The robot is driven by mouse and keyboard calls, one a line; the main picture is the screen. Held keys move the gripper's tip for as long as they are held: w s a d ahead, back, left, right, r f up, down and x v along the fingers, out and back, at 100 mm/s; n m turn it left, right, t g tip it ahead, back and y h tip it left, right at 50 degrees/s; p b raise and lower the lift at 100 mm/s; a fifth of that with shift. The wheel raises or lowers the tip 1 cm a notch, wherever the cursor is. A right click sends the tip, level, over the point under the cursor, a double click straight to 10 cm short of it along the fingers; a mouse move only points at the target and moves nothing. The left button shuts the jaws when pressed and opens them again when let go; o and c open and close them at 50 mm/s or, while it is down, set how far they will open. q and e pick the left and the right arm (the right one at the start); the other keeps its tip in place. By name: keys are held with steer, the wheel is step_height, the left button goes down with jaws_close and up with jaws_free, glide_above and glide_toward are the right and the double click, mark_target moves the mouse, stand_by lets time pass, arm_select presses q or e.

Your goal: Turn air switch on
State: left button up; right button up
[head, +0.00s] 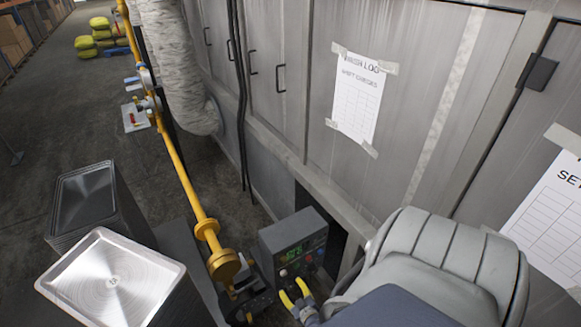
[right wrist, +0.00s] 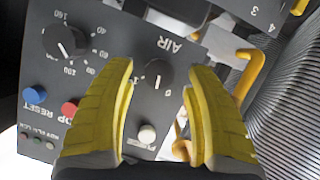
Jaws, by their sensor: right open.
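A grey control box (head: 292,242) with a green lit display stands low by the machine wall. In the right wrist view its panel (right wrist: 108,58) fills much of the picture, turned nearly upside down. A round black knob (right wrist: 154,75) sits beside the word AIR and has a pale mark; I cannot tell its setting. My right gripper (head: 293,287), with yellow fingers, is at the front of the box. In the wrist view this gripper (right wrist: 160,80) is open, with one finger on each side of the AIR knob. Contact cannot be told. My left gripper is not in view.
The panel also has a numbered dial (right wrist: 66,41), a blue RESET button (right wrist: 34,93), a red button (right wrist: 70,109) and a white button (right wrist: 147,133). A yellow pipe (head: 180,165) runs left of the box. Stacked metal pans (head: 112,280) stand farther left.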

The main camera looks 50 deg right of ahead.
steer(key=shift+x, duration=1)
jaws_close()
